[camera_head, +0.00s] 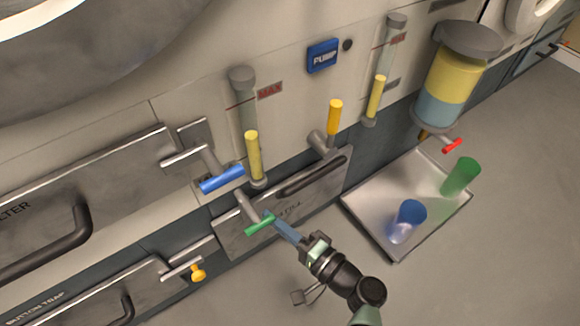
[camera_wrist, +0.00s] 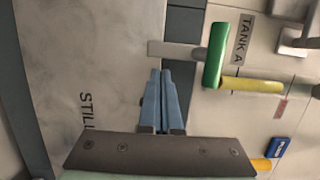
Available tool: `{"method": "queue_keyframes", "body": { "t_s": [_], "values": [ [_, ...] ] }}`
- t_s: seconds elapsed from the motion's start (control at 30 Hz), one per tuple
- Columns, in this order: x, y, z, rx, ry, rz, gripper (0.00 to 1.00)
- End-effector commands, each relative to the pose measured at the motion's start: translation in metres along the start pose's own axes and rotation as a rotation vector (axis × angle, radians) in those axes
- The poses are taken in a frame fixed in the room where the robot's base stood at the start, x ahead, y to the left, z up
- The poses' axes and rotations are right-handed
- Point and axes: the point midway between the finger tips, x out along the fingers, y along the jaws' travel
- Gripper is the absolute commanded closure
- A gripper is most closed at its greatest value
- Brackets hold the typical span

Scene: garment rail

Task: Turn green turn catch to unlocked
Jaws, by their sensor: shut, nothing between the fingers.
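The green turn catch (camera_head: 258,225) is a green bar handle on a grey metal shaft, at the upper left corner of the panel with the dark handle in the head view. In the wrist view the green handle (camera_wrist: 215,55) stands to the upper right of my fingertips, with a flat metal bar (camera_wrist: 175,50) running left from it. My gripper (camera_head: 270,217) has blue fingers shut together and empty, with the tips close to the green handle. In the wrist view the gripper (camera_wrist: 160,72) shows a gap beside the handle; contact cannot be told in the head view.
A blue-handled catch (camera_head: 222,179) sits above left and a yellow-knobbed catch (camera_head: 198,271) below left. A yellow gauge tube (camera_head: 254,155) rises above the green catch. A metal tray (camera_head: 375,222) with a blue cup (camera_head: 407,220) and a green cup (camera_head: 460,177) lies to the right.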

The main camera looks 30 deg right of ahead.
Motion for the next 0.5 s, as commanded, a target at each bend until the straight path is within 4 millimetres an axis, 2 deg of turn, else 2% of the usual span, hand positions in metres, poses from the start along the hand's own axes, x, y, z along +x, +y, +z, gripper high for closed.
{"method": "queue_keyframes", "body": {
  "t_s": [0.1, 0.2, 0.5],
  "values": [
    [0.013, 0.002, 0.0, -0.001, -0.001, 0.0, 1.0],
    [0.019, 0.001, 0.0, 0.0, -0.001, 0.0, 1.0],
    [0.02, 0.0, 0.0, 0.0, 0.0, 0.001, 1.0]
  ]
}}
